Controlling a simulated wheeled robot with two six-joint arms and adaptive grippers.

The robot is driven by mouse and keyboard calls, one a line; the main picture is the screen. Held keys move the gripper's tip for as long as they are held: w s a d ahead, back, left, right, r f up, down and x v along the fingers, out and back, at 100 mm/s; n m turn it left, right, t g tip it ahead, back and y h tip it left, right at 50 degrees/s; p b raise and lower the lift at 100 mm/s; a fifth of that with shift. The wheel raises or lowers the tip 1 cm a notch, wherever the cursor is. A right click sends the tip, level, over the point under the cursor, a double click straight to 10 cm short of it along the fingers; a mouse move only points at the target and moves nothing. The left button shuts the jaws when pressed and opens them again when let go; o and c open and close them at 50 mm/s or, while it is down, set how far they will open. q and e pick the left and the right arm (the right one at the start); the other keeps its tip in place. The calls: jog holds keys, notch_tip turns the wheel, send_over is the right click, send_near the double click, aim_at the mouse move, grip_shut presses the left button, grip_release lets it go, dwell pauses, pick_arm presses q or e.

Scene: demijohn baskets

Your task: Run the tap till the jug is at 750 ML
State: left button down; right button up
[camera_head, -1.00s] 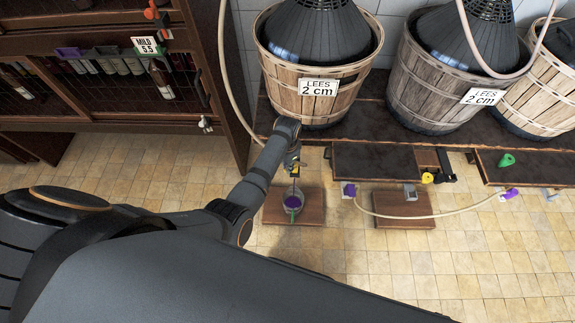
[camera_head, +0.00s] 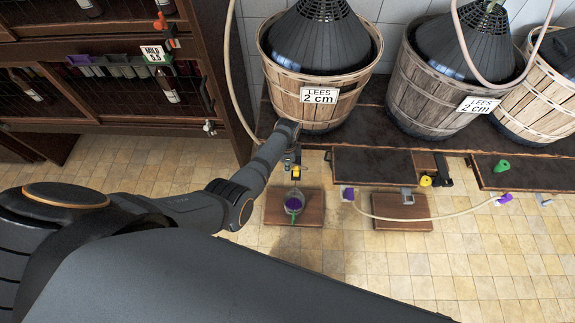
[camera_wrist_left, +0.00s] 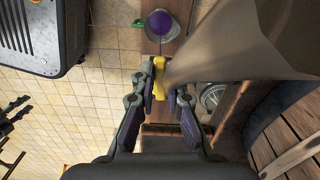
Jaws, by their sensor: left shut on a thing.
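The jug (camera_head: 294,205) stands on a wooden board (camera_head: 312,211) on the floor, with purple liquid inside and a green part at its side. The jug also shows at the top of the left wrist view (camera_wrist_left: 160,22). Its level marks are too small to read. My left gripper (camera_wrist_left: 160,80) is shut on the yellow tap handle (camera_wrist_left: 159,66). In the head view this gripper (camera_head: 294,163) is above and behind the jug, with the yellow handle at its tip. The tap's spout is mostly hidden, and I cannot tell whether liquid runs. My right gripper is not in view.
Baskets with dark demijohns (camera_head: 320,45) stand on a dark bench (camera_head: 365,125). A bottle rack (camera_head: 110,100) is at left. The tiled floor in front is clear.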

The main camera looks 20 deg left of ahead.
pick_arm(q)
jog(key=shift+w+m, duration=0.15)
jog(key=shift+m, duration=0.35)
jog(key=c, duration=1.4)
grip_release()
jog(key=shift+o, duration=0.2)
notch_tip(320, 180, up, 12)
